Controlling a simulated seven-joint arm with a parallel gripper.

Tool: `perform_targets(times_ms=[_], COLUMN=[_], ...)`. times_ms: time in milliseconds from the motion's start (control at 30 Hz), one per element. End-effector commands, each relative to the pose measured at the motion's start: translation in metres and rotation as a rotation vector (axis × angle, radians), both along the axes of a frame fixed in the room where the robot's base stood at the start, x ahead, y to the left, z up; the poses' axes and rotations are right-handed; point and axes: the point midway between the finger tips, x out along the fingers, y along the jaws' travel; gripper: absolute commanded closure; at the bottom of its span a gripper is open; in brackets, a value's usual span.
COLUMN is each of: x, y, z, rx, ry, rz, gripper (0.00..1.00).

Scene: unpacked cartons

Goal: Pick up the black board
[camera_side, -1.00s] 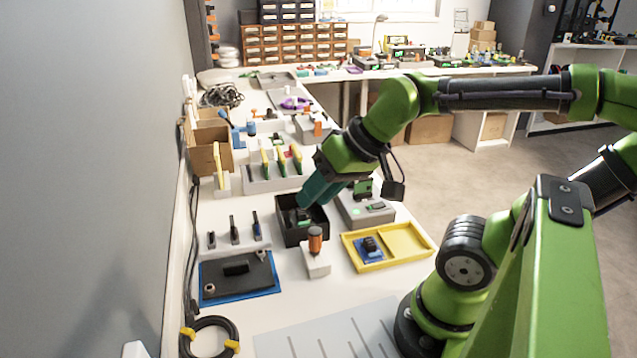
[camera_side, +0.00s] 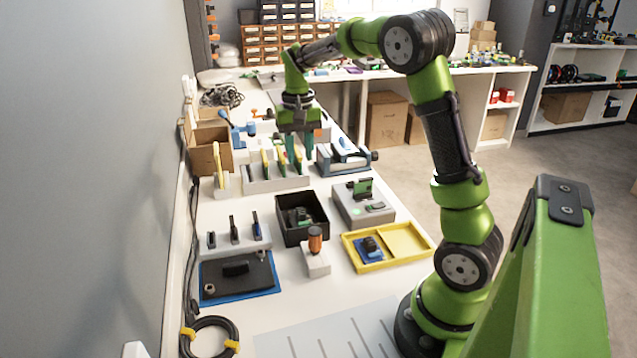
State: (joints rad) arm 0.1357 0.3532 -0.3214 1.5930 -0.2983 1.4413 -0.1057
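A flat black board-like plate (camera_side: 223,279) with a raised dark block lies on a blue mat (camera_side: 240,296) at the front left, well away from my gripper. An open black box (camera_side: 291,236) nearer the middle holds small dark and greenish parts; I cannot tell whether one is a black board.
A yellow tray (camera_side: 398,262) with a blue part, a grey fixture (camera_side: 362,205) and an orange-handled tool (camera_side: 315,241) in a white block stand near the box. A grey vise (camera_side: 345,158) is right of my gripper. A cable coil (camera_side: 209,338) lies at the front left.

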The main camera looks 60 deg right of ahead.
Motion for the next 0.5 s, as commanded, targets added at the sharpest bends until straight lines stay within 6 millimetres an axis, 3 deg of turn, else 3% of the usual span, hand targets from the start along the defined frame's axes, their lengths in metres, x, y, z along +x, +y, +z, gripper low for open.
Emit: perform_targets(times_ms=[300,500], x=[-0.001,-0.001], y=[0.001,0.002], z=[-0.069,-0.1], rx=[0.001,0.001], ry=[0.004,0.001], rz=[0.002,0.001], gripper=[0.66,0.66])
